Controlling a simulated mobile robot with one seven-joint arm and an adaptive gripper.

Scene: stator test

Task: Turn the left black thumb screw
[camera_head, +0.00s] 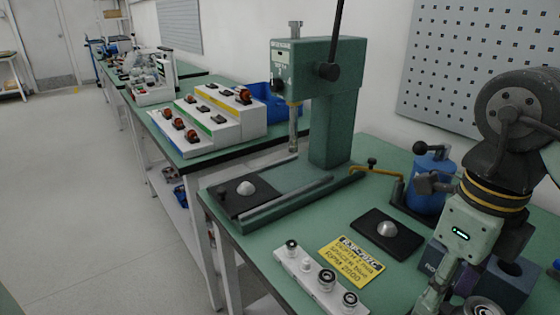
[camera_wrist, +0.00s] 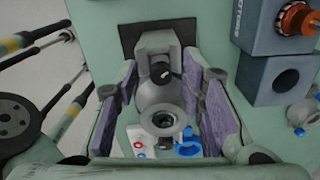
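My gripper (camera_wrist: 160,82) is open in the wrist view, with a purple-padded finger on each side. Between the fingers shows a grey rounded part with a small dark knob (camera_wrist: 160,72) at its top and a dark-centred ring (camera_wrist: 163,120) below. I cannot tell whether this knob is the left black thumb screw, or whether the fingers touch anything. In the head view my arm comes down at the lower right, and its end is partly cut off by the bottom edge. No black thumb screw can be named for certain there.
A green press (camera_head: 335,110) stands on the green bench. A black pad with a silver dome (camera_head: 387,229), a yellow sign (camera_head: 350,258) and a white strip with round fittings (camera_head: 306,266) lie left of my arm. A blue block (camera_wrist: 285,80) stands right of my fingers.

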